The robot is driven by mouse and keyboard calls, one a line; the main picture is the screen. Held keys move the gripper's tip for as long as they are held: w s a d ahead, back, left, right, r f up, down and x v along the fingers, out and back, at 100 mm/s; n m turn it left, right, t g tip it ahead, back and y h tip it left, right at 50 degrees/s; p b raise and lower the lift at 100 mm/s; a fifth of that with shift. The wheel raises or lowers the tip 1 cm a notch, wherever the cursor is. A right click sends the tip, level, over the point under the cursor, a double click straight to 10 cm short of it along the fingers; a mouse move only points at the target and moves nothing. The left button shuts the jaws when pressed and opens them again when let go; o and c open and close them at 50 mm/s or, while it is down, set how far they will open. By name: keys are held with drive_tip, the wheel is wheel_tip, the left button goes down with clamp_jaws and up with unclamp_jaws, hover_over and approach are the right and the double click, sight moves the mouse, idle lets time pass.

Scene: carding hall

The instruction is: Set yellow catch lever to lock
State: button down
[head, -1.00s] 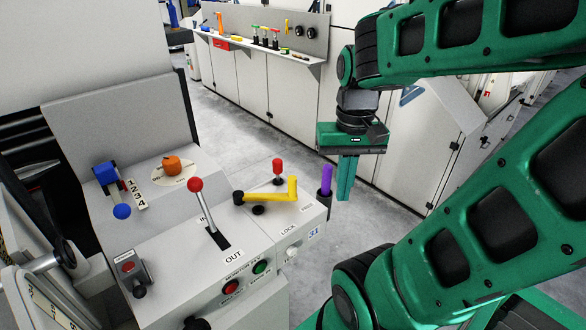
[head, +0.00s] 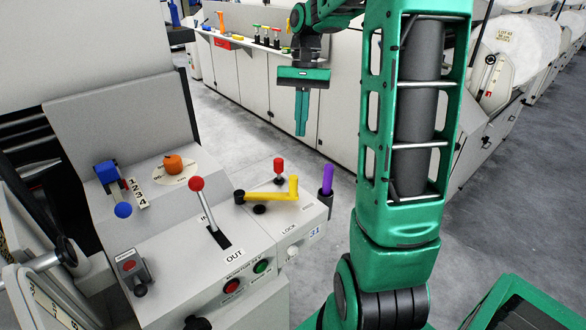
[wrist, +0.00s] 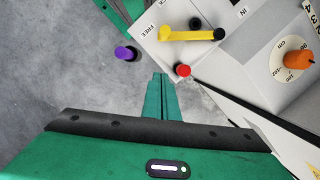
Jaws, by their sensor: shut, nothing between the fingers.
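The yellow catch lever (head: 268,194) lies on the right part of the grey control panel, with its black pivot at the left and its upright yellow end at the right. The LOCK label (head: 289,229) is in front of it. In the wrist view the yellow lever (wrist: 185,34) is at the top, with the FREE label (wrist: 149,32) beside its free end. My gripper (head: 300,134) is shut and empty, pointing down beyond the panel, apart from the lever. Its closed fingers (wrist: 158,76) show in the wrist view below the lever.
A red knob (head: 278,166) stands just behind the lever, and a purple handle (head: 327,180) stands at its right. A red-balled lever (head: 196,185) is at the left. Open floor (head: 250,135) lies between the panel and the far cabinets (head: 285,98).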

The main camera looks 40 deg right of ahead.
drive_tip(key=x, duration=1)
drive_tip(key=shift+s+a, duration=1.35)
drive_tip(key=shift+a, duration=0.15)
drive_tip(key=shift+s+d, duration=0.1)
drive_tip(key=shift+s, duration=0.05)
